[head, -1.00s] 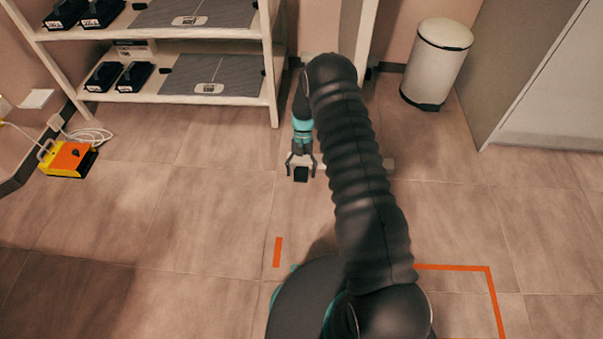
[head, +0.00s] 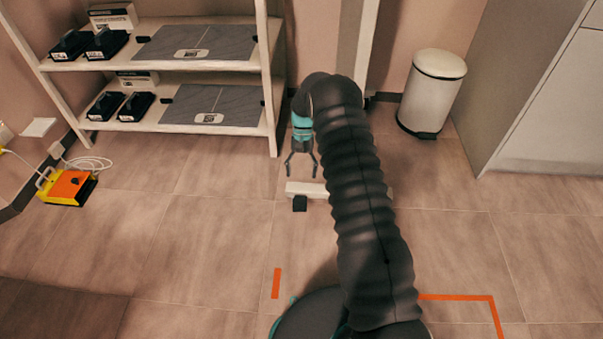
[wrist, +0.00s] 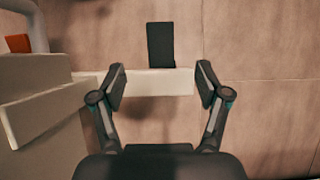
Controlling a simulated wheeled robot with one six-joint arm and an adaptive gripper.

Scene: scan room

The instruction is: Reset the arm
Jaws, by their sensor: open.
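My gripper (head: 301,172) hangs beside the left side of my arm in the head view, its two fingers spread and empty. In the wrist view my gripper (wrist: 160,82) is also open, with a gap between the fingertips. A small black block (head: 300,204) is at the near edge of a white bar (head: 312,189), below the fingertips in the head view. The wrist view shows the black block (wrist: 160,45) beyond the fingertips, apart from them. My arm hides part of the white bar.
A white shelf unit (head: 273,100) with black devices and grey panels stands at the back left. A white bin (head: 432,95) and a grey cabinet (head: 530,70) are at the right. A yellow-orange box (head: 68,187) with a cable lies at left. Tiled floor (head: 200,235) at left front is clear.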

